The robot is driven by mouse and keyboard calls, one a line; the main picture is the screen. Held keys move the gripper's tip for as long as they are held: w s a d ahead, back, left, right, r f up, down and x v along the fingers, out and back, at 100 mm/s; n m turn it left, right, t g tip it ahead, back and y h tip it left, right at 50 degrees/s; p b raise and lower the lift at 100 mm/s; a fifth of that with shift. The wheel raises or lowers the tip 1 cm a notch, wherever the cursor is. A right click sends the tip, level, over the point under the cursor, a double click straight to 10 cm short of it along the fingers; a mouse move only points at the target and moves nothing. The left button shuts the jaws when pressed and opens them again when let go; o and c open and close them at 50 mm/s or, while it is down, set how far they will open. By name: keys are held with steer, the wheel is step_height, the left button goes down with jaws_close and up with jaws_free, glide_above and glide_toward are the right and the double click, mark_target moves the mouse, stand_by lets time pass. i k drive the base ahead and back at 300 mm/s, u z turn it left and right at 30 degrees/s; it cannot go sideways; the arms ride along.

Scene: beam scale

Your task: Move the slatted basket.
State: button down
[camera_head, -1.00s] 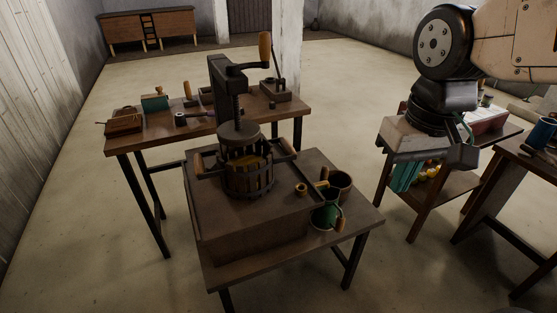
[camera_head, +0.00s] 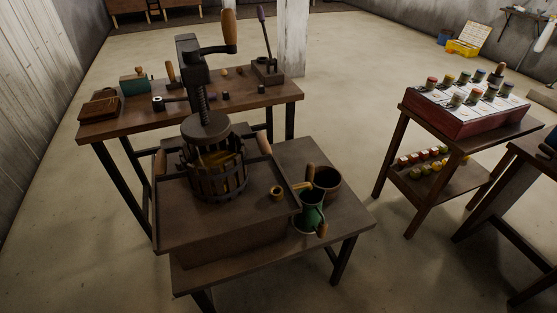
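The slatted basket (camera_head: 228,184) is a round ring of dark upright slats with dark metal bands. It stands on the brown wooden tray-like base (camera_head: 225,235) of a screw press, on the near table. A yellowish-brown mass shows inside it. The round press plate (camera_head: 206,130) hangs on the screw above the basket and hides part of its rim; whether they touch I cannot tell. The crank with a wooden handle (camera_head: 229,28) tops the screw. My gripper is not in view.
A green mug (camera_head: 311,213) and a brown pot (camera_head: 327,183) stand right of the press. A stand with a box of jars (camera_head: 465,120) is at right. Open floor lies between.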

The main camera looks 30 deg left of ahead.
mark_target(214, 176)
steer(key=z, duration=0.1)
steer(key=i, duration=0.9)
steer(key=u, duration=1.85)
